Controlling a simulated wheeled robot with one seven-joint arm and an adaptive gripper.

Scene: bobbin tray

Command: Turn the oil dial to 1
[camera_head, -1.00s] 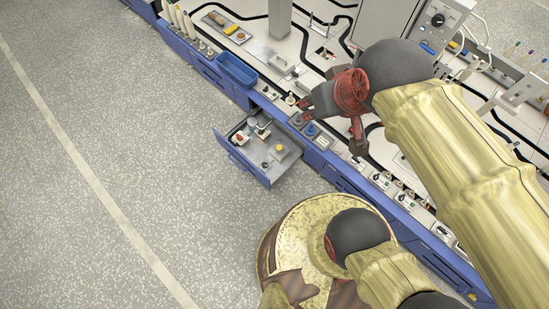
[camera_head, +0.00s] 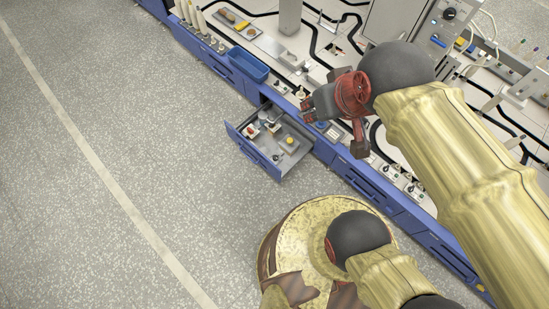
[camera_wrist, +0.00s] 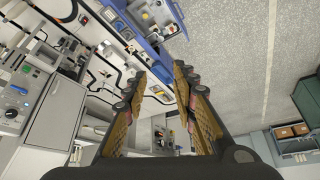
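No label reading "oil" is legible, so I cannot tell which dial is the oil dial. A dark round dial (camera_head: 449,13) sits on the grey box at the upper right in the head view. Small knobs (camera_head: 386,170) line the bench's front strip, right of my gripper. My gripper (camera_head: 312,106) hangs over the bench's front edge, above the open drawer's right side. In the wrist view my gripper (camera_wrist: 158,82) has its two fingers spread, with nothing between them. The arm hides part of the bench.
An open blue drawer (camera_head: 246,151) with small items juts from the bench front. A blue bin (camera_head: 248,66) and white cones (camera_head: 197,17) stand further left. Grey boxes (camera_head: 398,24) rise behind my arm. The speckled floor (camera_head: 130,170) at left is clear.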

